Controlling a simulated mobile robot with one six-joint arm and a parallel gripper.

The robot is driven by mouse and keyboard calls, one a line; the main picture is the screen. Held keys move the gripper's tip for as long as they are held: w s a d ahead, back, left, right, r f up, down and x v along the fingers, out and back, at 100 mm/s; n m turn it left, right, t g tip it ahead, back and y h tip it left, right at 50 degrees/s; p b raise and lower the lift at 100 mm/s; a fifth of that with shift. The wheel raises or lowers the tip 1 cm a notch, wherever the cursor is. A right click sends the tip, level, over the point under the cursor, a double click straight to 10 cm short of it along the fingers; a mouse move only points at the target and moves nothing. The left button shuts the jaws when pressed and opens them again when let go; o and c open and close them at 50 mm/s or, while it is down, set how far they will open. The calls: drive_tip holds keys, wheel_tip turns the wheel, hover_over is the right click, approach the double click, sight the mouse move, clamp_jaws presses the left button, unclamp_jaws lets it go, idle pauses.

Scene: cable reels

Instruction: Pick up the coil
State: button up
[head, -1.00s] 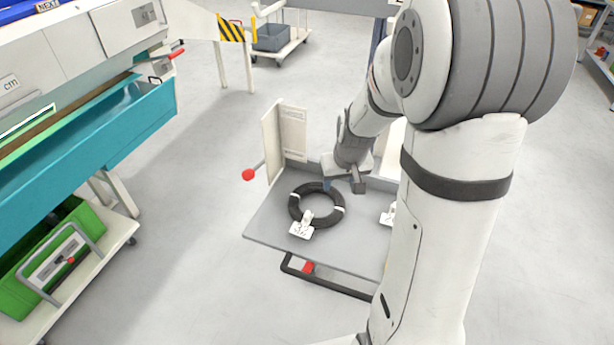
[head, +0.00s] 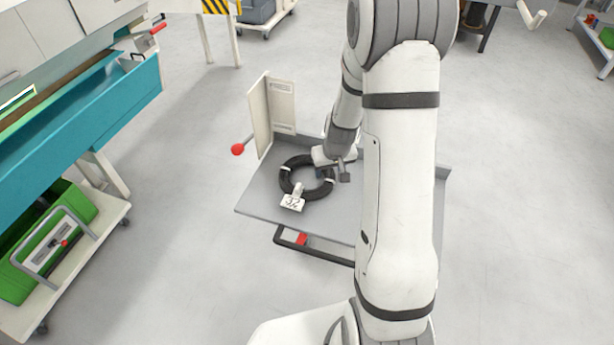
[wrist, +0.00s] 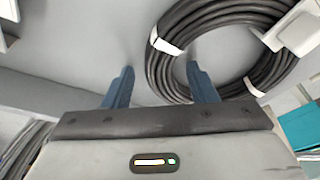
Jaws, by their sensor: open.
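The coil (head: 284,184) is a black cable ring with white bands and a white number tag (head: 292,203), lying flat on a grey platform (head: 262,208). My gripper (head: 333,176) is at the coil's far right side in the head view. In the wrist view, my gripper (wrist: 160,68) is open with two blue fingers. The coil (wrist: 215,20) fills the upper right there. One side of its ring appears between the fingers, with the right finger over the ring's opening and the left outside it. I cannot tell the fingers' height above the platform.
An upright white panel (head: 272,112) stands at the platform's back left, with a red-knobbed lever (head: 238,149) beside it. A teal-sided bench (head: 90,135) and a cart with a green bin (head: 25,280) are at left. Open floor (head: 180,200) lies between.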

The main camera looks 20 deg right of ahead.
drive_tip(key=shift+c, duration=0.5)
clamp_jaws()
